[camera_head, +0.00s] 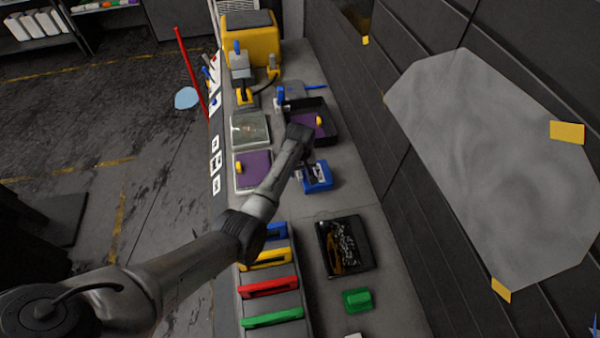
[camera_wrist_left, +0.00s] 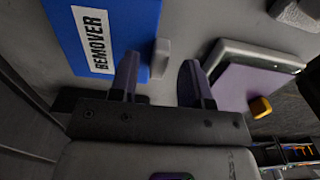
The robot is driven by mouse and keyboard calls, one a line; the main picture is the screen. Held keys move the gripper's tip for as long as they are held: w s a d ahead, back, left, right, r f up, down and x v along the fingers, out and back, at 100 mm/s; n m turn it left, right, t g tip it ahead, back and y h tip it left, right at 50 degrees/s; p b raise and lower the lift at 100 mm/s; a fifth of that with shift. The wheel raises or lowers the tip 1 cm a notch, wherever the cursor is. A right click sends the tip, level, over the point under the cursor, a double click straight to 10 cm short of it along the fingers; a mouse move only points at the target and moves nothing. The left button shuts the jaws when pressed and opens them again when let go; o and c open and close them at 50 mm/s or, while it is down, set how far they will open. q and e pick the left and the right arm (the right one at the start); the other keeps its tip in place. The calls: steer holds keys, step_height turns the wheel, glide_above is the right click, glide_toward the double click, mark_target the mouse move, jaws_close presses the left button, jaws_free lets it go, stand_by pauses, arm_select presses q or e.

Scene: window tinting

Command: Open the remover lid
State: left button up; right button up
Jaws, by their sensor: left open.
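The remover box is blue with a white label reading REMOVER. It fills the upper left of the left wrist view (camera_wrist_left: 140,35) and sits on the bench in the head view (camera_head: 321,184). A small grey tab (camera_wrist_left: 160,58) stands at its side edge. My left gripper (camera_wrist_left: 158,78) is open, with one dark finger in front of the blue box and the other to the right of the tab. The tab shows between the two fingers. In the head view the left gripper (camera_head: 309,170) hangs over the box and partly hides it. My right gripper is not in view.
A white-framed tray with a purple pad (camera_head: 253,172) lies left of the box. A dark tray (camera_head: 325,130) stands behind. A black tray of small parts (camera_head: 345,247) and a green block (camera_head: 357,300) lie in front. The dark wall bounds the right.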

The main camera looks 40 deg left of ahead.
arm_select(q)
steer(key=shift+f, duration=0.65)
steer(key=shift+c, duration=0.4)
jaws_close()
